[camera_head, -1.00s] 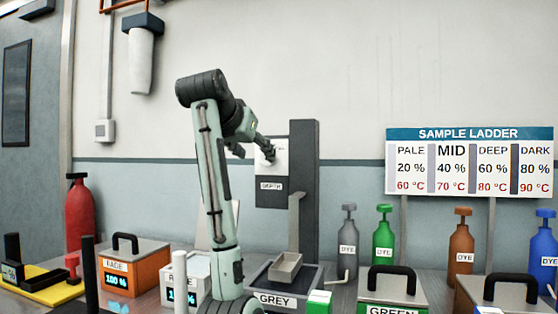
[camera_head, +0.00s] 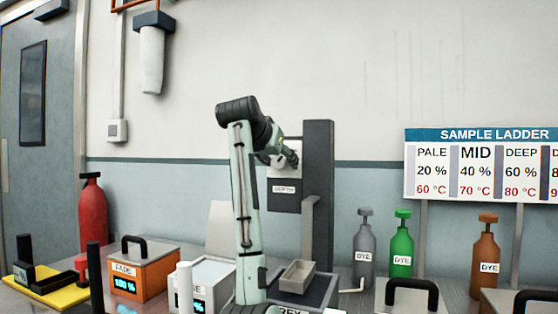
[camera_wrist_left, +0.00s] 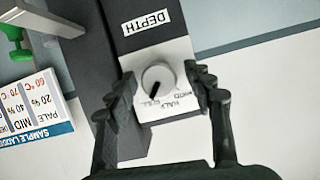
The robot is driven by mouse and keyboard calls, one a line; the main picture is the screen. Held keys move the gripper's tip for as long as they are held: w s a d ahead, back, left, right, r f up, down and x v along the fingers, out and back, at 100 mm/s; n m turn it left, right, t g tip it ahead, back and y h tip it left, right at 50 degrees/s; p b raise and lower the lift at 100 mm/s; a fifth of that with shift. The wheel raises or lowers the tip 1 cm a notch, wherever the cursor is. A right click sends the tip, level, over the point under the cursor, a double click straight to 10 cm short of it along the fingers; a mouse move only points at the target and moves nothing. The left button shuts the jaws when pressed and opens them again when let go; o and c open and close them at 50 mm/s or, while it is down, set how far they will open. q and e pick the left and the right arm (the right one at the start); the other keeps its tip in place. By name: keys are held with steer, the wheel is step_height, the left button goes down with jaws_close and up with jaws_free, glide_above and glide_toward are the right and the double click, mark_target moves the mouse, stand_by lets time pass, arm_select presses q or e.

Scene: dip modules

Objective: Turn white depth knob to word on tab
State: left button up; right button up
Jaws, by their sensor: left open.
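The white depth knob (camera_wrist_left: 158,78) is round, with a black pointer mark aimed at the lower left in the wrist view, where the picture is upside down. It sits on a white plate (camera_wrist_left: 186,50) with small printed words along one side, only partly readable. My left gripper (camera_wrist_left: 163,85) is open, one finger on each side of the knob. I cannot tell whether the fingers touch it. In the head view, my left gripper (camera_head: 290,160) is at the dark panel (camera_head: 284,203) labelled DEPTH and hides the knob. I see no readable tab. My right gripper is out of view.
A tall dark column (camera_head: 319,180) stands right beside the panel. Below are a small grey tray (camera_head: 297,277) and an orange FADE box (camera_head: 142,275). Dye bottles, such as the green one (camera_head: 401,245), stand to the right. A sample ladder board (camera_head: 480,165) is behind them.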

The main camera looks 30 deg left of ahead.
arm_select(q)
steer(key=shift+c, duration=0.3)
steer(key=c, duration=1.1)
steer(key=n+h, duration=0.2)
steer(key=shift+n, duration=0.3)
steer(key=shift+a+n+t+h, duration=0.1)
steer(key=shift+n+t+h, duration=0.65)
steer(key=shift+n, duration=0.65)
steer(key=o, duration=1.2)
steer(key=shift+c, duration=0.2)
